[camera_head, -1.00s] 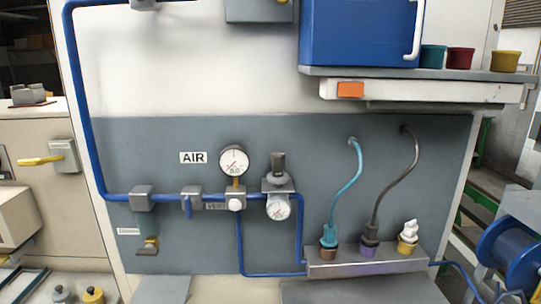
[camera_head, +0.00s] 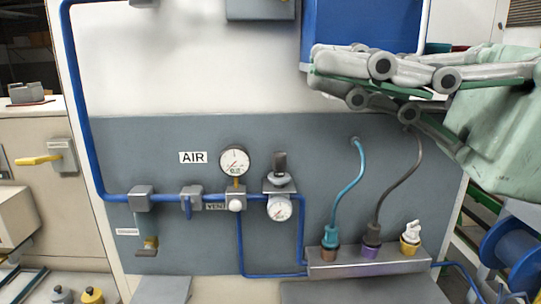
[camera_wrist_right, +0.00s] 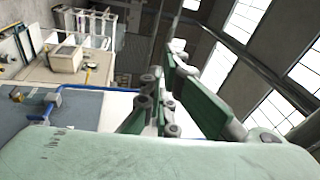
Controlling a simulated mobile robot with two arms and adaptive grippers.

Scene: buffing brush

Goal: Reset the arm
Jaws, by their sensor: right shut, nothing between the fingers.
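My right gripper (camera_head: 322,68) reaches in from the upper right of the head view, in front of the shelf and the blue box. Its grey and green fingers point left and are shut with nothing between them. In the right wrist view my right gripper (camera_wrist_right: 160,90) shows green links and grey joints, seen past its pale green body. The fingers hide most of the shelf and the coloured cups. My left gripper is not in view.
The AIR panel (camera_head: 110,150) carries blue pipe (camera_head: 85,120), a pressure gauge (camera_head: 234,161) and a regulator (camera_head: 279,208). Teal (camera_head: 347,195) and dark hoses (camera_head: 398,187) rise from a grey connector block (camera_head: 350,268). A blue reel (camera_head: 512,255) stands at right.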

